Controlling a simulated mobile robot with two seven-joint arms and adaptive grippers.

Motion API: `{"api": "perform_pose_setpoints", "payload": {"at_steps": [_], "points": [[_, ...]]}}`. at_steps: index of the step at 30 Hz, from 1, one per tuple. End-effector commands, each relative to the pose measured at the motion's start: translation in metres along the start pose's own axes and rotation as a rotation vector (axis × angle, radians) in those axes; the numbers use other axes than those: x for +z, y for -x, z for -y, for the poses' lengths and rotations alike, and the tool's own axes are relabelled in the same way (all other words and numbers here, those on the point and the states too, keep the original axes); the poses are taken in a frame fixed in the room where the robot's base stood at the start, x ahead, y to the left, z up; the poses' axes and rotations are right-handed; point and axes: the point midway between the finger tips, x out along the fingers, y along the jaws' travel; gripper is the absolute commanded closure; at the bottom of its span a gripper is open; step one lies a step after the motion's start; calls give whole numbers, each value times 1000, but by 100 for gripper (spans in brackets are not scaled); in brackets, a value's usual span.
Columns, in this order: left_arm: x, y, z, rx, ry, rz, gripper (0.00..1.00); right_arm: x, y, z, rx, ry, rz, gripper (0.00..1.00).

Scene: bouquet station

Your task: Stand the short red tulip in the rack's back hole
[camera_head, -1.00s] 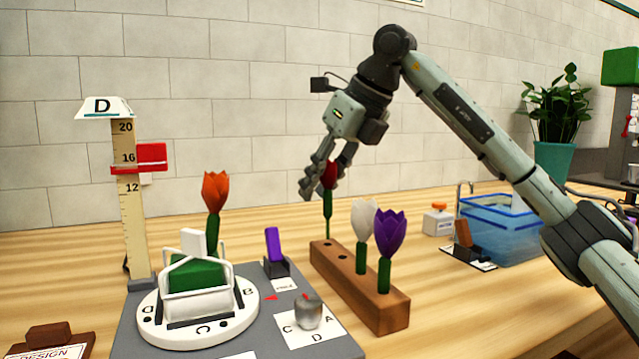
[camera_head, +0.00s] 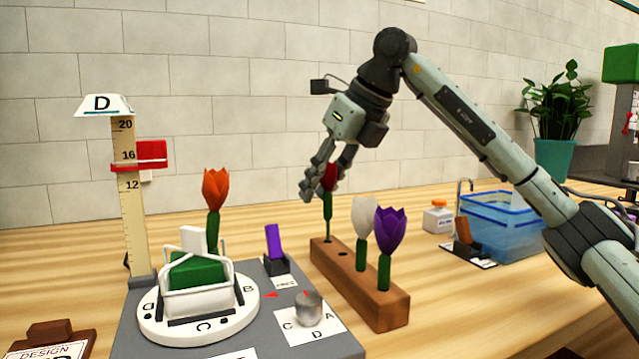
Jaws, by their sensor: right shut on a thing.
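The short red tulip (camera_head: 328,207) is upright, its red head partly hidden between the fingers of my right gripper (camera_head: 322,184). My right gripper is shut on the head from above. The lower end of the green stem meets the top of the wooden rack (camera_head: 365,300) at its far end, at the back hole. I cannot tell how deep the stem sits. An empty hole shows just in front of it. A white tulip (camera_head: 364,222) and a purple tulip (camera_head: 389,232) stand in the rack nearer to me. My left gripper is not in view.
Left of the rack is a grey board (camera_head: 270,335) with a white turntable (camera_head: 190,325), an orange tulip (camera_head: 215,195) and a ruler post (camera_head: 133,215). A blue water tub (camera_head: 505,235) and a small bottle (camera_head: 437,218) stand to the right. My right arm passes above the tub.

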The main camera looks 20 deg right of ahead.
Motion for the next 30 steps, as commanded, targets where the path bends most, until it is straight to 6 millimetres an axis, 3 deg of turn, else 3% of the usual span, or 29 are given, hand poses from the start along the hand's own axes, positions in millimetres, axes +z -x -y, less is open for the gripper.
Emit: {"api": "perform_pose_setpoints", "payload": {"at_steps": [30], "points": [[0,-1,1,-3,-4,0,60,-3,-5,0,0,0,0,85]]}}
